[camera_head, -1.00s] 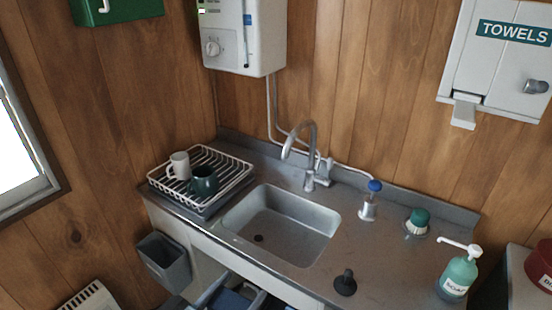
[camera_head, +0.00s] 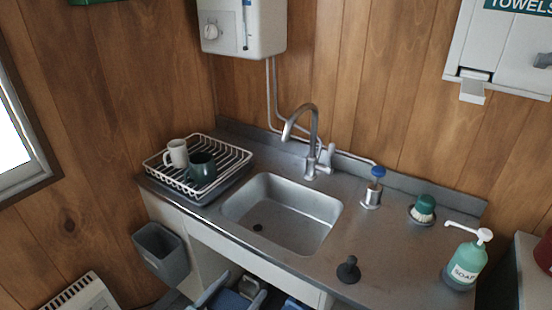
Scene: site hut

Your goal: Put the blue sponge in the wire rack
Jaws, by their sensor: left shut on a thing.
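The white wire rack (camera_head: 228,150) stands on a dark tray at the left end of the sink counter. A white mug (camera_head: 176,153) and a dark green mug (camera_head: 203,168) are in its left and front part. My left gripper (camera_head: 246,288) is low at the bottom edge, below and in front of the counter, and partly cut off. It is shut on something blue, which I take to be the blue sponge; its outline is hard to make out. No sponge shows in the rack or on the counter.
The sink basin (camera_head: 283,212) and tap (camera_head: 311,145) are right of the rack. A plunger-like black stopper (camera_head: 348,270), a blue-topped dispenser (camera_head: 374,188), a green brush (camera_head: 423,210) and a soap bottle (camera_head: 467,262) stand further right. A grey bin (camera_head: 161,252) hangs at the counter's left front.

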